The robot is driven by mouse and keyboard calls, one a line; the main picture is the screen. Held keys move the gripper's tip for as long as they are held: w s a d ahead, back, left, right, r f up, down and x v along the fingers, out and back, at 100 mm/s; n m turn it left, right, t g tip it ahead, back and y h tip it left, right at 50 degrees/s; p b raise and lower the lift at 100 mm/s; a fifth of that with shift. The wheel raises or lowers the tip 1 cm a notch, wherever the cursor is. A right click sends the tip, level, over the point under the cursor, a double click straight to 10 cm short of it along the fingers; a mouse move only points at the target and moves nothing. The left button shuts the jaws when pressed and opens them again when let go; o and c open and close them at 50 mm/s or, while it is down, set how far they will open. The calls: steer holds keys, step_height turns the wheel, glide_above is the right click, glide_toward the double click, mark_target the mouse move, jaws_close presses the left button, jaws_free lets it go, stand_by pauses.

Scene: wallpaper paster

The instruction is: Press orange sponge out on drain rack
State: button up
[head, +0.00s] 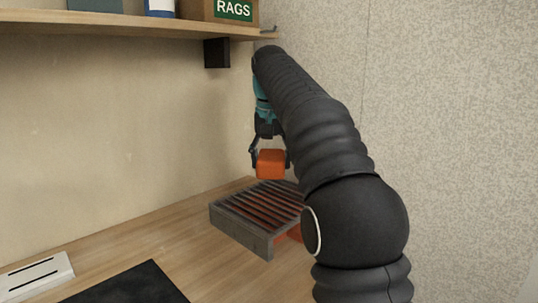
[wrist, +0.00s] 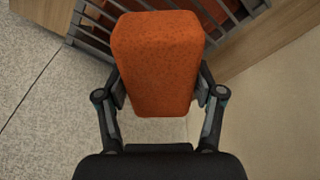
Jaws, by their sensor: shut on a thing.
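My gripper (head: 269,150) is shut on the orange sponge (head: 270,165), a rounded block. In the wrist view the sponge (wrist: 158,65) sits between the two fingers, one on each side. The grey slatted drain rack (head: 241,239) stands on the worktop, below the sponge in the head view. In the wrist view part of the rack (wrist: 92,42) shows behind the sponge, near the top. Sponge and rack look apart, with the sponge above. My arm hides the right part of the rack in the head view.
Something orange (head: 290,234) shows beneath the rack's slats. A dark mat (head: 128,287) and a white slotted block (head: 36,275) lie at the front left of the worktop (head: 150,243). A shelf (head: 120,30) with a RAGS box (head: 222,10) hangs above. A speckled wall (head: 440,90) rises at right.

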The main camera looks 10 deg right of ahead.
glide_above(273, 199)
step_height(273, 199, down, 4)
steer(key=shift+f, duration=0.1)
steer(key=shift+f+b, duration=1.2)
steer(key=shift+s+f, duration=0.1)
steer(key=shift+f, duration=0.7)
stand_by(1.5)
step_height(273, 199, up, 3)
steer(key=p, duration=0.2)
steer(key=shift+p, duration=0.4)
steer(key=shift+r, duration=2.25)
steer(key=shift+a, duration=0.1)
